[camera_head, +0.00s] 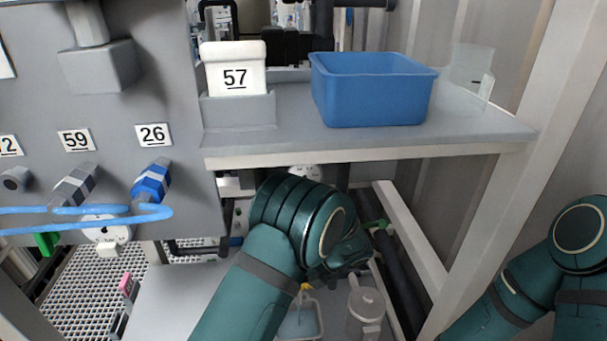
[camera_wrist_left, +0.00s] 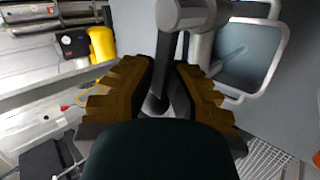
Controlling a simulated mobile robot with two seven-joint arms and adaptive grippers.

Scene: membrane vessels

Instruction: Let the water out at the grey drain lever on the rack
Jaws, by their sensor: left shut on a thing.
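My left gripper (camera_wrist_left: 162,85) is shut around a dark grey stem (camera_wrist_left: 157,102), which looks like the drain lever, in the left wrist view. The stem stands below a lighter grey pipe fitting (camera_wrist_left: 192,14). In the head view, my left gripper (camera_head: 340,262) is under the shelf, partly behind my teal wrist, and the lever is hidden there. A clear, bluish basin (camera_head: 302,322) sits below it; a grey-rimmed basin also shows in the left wrist view (camera_wrist_left: 262,72). Whether water is running is unclear. My right arm is at the right edge, its gripper out of frame.
A grey panel with blue tubing (camera_head: 100,222) is at left.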

